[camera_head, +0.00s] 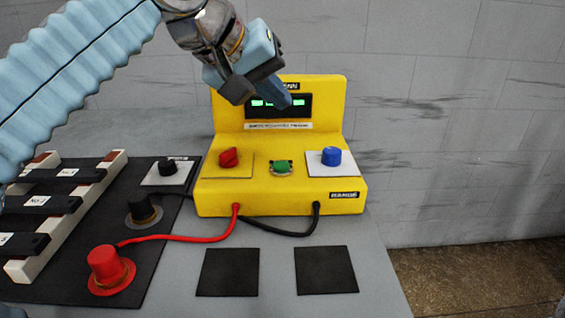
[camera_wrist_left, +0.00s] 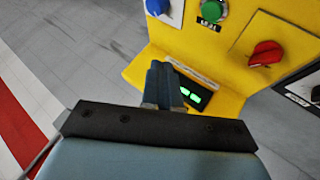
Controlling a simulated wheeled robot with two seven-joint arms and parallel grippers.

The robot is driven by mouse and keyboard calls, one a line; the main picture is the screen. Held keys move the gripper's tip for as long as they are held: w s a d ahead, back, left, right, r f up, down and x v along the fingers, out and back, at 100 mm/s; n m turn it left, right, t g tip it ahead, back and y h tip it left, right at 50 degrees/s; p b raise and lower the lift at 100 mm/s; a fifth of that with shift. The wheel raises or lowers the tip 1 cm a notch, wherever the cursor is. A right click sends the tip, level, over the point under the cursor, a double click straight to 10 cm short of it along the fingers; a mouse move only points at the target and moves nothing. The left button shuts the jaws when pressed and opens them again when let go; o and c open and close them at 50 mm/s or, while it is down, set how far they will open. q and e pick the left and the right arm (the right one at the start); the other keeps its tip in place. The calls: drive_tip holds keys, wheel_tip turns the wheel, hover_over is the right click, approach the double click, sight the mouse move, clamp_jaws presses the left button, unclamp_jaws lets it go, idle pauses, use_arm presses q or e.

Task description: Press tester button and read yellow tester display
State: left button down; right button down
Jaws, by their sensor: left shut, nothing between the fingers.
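The yellow tester (camera_head: 230,185) stands at the back of the grey table. Its dark display (camera_head: 300,106) shows lit green segments, partly covered by my gripper, so I cannot read them. The green button (camera_head: 282,168) is in the middle of the lower face, between a red knob (camera_head: 229,158) and a blue knob (camera_head: 331,156). My left gripper (camera_head: 288,101) is shut and empty, in front of the display, above the button and apart from it. In the left wrist view the gripper (camera_wrist_left: 162,72) points at the tester, with the green button (camera_wrist_left: 214,10) at the top edge. My right gripper is not in view.
A black panel at left carries a red terminal (camera_head: 108,268), a black terminal (camera_head: 143,208) and a small black knob (camera_head: 168,167). Red and black leads run from the tester. Two black square pads (camera_head: 228,272) (camera_head: 326,270) lie in front. A grey wall is behind.

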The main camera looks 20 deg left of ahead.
use_arm(q)
drive_tip(key=f, duration=0.1)
drive_tip(key=b, duration=0.5)
hover_over(276, 166)
wheel_tip(276, 166, down, 5)
drive_tip(key=shift+f, duration=0.2)
drive_tip(key=shift+f+b, duration=0.6)
drive_tip(key=shift+f, duration=0.35)
drive_tip(key=shift+f, duration=0.1)
idle(0.7)
drive_tip(key=shift+f, duration=0.3)
drive_tip(key=shift+f+b, duration=0.4)
drive_tip(key=shift+b, duration=0.15)
idle(0.4)
drive_tip(key=shift+r, duration=0.15)
drive_tip(key=shift+r+p, duration=0.7)
drive_tip(key=shift+p, duration=0.1)
